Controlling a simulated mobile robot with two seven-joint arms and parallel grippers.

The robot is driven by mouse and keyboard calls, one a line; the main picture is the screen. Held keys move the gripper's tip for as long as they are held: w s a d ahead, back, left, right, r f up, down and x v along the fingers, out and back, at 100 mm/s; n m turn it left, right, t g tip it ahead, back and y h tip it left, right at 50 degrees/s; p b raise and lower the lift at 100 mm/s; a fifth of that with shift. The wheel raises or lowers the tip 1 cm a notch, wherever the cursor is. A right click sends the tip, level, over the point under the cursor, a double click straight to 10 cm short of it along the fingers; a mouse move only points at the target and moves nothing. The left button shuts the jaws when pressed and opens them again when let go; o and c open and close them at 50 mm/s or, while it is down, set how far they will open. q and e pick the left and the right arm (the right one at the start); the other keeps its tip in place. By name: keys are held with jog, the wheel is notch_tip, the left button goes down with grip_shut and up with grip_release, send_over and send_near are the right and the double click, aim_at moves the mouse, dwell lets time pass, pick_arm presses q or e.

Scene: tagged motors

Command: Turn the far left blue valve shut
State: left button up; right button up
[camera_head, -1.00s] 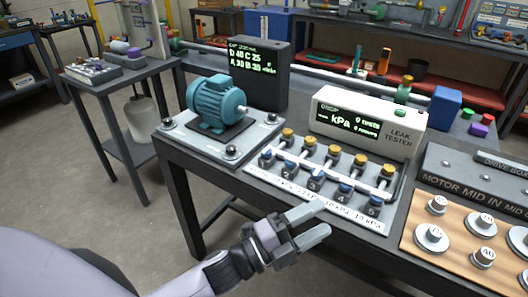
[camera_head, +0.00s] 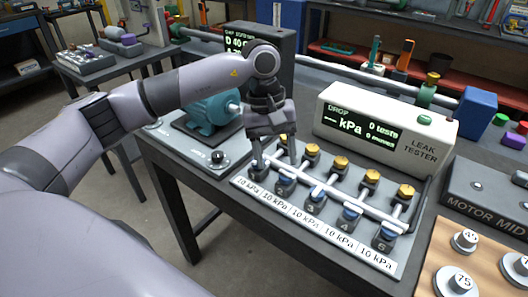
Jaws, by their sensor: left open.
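The valve panel (camera_head: 300,228) lies on the bench with a row of blue valves along its front and yellow-capped fittings behind them. The far left blue valve is mostly hidden by my gripper. The second blue valve (camera_head: 283,184) shows just to the right of it. My left gripper (camera_head: 275,163) points down over the left end of the row, its two fingers apart. One finger is in front of the far left valve's place; I cannot tell whether it touches. My right gripper is not in view.
The white leak tester (camera_head: 385,127) stands behind the panel. The teal motor (camera_head: 210,112) is left of it, partly behind my arm. A wooden board with weights (camera_head: 462,283) is at the right. Labels reading 10 kPa line the panel's front edge.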

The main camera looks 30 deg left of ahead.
pick_arm(q)
jog(key=a, duration=0.2)
jog(key=w+a+r+y, duration=0.1)
jog(key=a+r+y, duration=0.1)
jog(key=a, duration=0.1)
jog(key=shift+w+a+r+m, duration=0.15)
jog(key=shift+w+a+m, duration=0.15)
jog(key=shift+w+m, duration=0.1)
jog(key=shift+f, duration=3.45)
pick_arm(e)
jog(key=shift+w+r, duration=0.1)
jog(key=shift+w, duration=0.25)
pick_arm(q)
jog(key=c, duration=1)
jog(key=shift+c, duration=0.2)
